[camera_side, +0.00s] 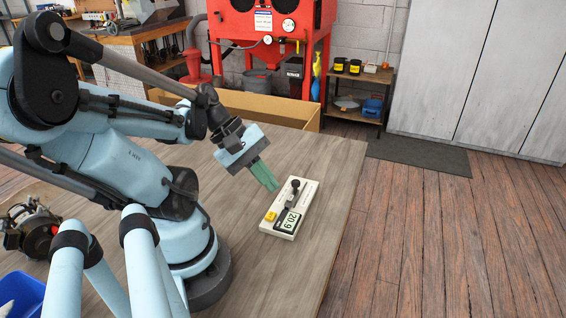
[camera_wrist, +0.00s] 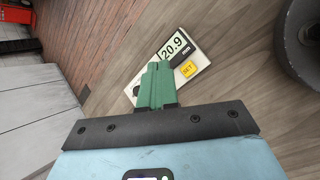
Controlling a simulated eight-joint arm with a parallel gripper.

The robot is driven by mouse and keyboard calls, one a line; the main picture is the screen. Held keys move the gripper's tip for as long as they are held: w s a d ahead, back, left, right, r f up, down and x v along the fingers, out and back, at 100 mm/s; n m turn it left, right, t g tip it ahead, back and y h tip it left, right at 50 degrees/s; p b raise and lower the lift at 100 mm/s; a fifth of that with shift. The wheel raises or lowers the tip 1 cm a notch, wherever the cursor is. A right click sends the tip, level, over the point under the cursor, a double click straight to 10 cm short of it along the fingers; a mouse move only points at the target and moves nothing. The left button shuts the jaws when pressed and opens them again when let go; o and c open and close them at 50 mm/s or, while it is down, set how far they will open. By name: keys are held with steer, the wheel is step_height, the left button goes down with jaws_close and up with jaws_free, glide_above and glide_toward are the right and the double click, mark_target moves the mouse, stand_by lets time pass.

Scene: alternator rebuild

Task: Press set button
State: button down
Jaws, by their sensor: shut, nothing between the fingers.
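A small cream-coloured device (camera_side: 306,193) lies on the wooden table. It has a display reading 20.9 (camera_side: 289,221), a yellow button (camera_side: 271,216) and a black knob (camera_side: 295,184). In the wrist view the yellow button is labelled SET (camera_wrist: 188,69) and sits below the display (camera_wrist: 174,46). My gripper (camera_side: 271,187) has green fingers, shut and empty, above and to the left of the device in the side view. In the wrist view the fingers (camera_wrist: 155,75) hide part of the device, but the SET button shows clear to their right.
An alternator-like part (camera_side: 32,228) and a blue bin (camera_side: 22,294) are at the table's left. A cardboard box (camera_side: 262,107) stands behind the table. The table (camera_side: 325,165) is bare around the device, and its right edge is close by.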

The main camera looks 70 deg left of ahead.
mark_target(268, 215)
steer(key=shift+f, duration=2.7)
steer(key=shift+f, duration=0.2)
steer(key=shift+f, duration=0.25)
steer(key=shift+r, duration=0.1)
stand_by(0.7)
steer(key=shift+r, duration=0.3)
steer(key=shift+r, duration=0.1)
steer(key=shift+r, duration=2.45)
